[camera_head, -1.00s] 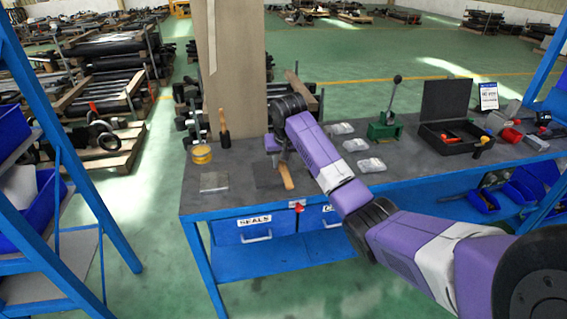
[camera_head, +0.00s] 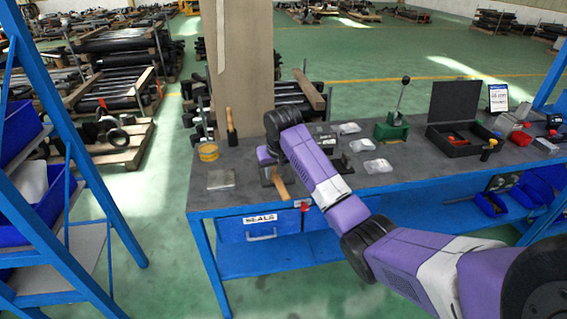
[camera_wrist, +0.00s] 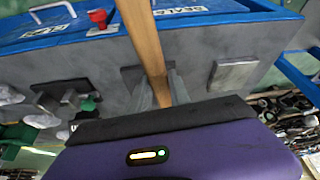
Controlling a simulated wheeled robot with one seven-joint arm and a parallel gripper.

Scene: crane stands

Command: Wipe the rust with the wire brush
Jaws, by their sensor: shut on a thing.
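The wire brush shows as a light wooden handle (camera_head: 280,187) at my gripper (camera_head: 270,170), over the front left part of the grey workbench (camera_head: 200,200). In the wrist view the handle (camera_wrist: 145,38) runs between the two fingers of my gripper (camera_wrist: 160,90), which are shut on it. The bristles are hidden. A dark flat plate (camera_wrist: 130,73) lies on the bench behind the handle in the wrist view; I cannot tell whether the brush touches it. A grey square plate (camera_head: 221,179) lies to the left. No rust colour can be made out clearly.
A yellow tin (camera_head: 208,152) and an upright wooden-handled tool (camera_head: 231,130) stand behind the grey plate. A cardboard-coloured column (camera_head: 240,70) rises behind. Clear packets (camera_head: 378,166), a green lever stand (camera_head: 392,130) and an open black case (camera_head: 455,135) are to the right.

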